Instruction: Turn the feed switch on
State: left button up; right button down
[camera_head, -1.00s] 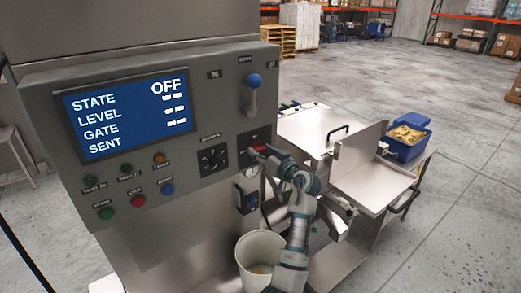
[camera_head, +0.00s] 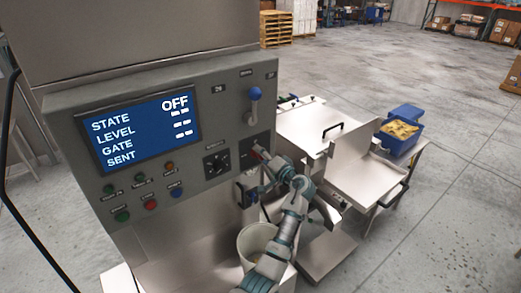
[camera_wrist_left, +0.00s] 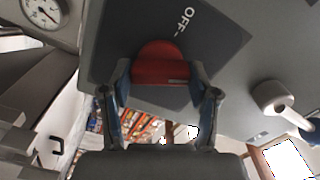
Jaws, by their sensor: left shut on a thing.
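The feed switch is a red knob (camera_wrist_left: 160,60) on a dark plate in the left wrist view, with an "OFF" mark beside it. In the head view the red switch (camera_head: 257,150) sits at the panel's lower right. My left gripper (camera_head: 264,158) reaches it from below right and covers part of it. In the left wrist view the gripper's two fingers (camera_wrist_left: 160,74) are shut on the red knob, one on each side. The display (camera_head: 140,129) reads STATE OFF, with dashes below. My right gripper is not seen.
A lever with a blue ball (camera_head: 255,93) stands above the switch, and a black dial (camera_head: 216,164) is to its left. Several coloured buttons (camera_head: 150,204) sit under the display. A white bucket (camera_head: 251,240) is below. Weigher trays (camera_head: 365,170) and a blue bin (camera_head: 400,139) are at right.

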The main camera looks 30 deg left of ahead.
pick_arm(q)
jog(key=shift+w+d+f+m+p, duration=0.1)
jog(key=shift+f+m+p, duration=0.05)
jog(key=shift+m+p, duration=1.1)
jog(key=shift+d+f+m+p, duration=0.1)
jog(key=shift+m+p, duration=0.9)
jog(key=shift+m, duration=0.35)
jog(key=shift+f, duration=0.1)
jog(key=o, duration=1.2)
jog(key=shift+w, duration=0.1)
jog(key=shift+c, duration=0.2)
jog(key=shift+w+d, duration=0.1)
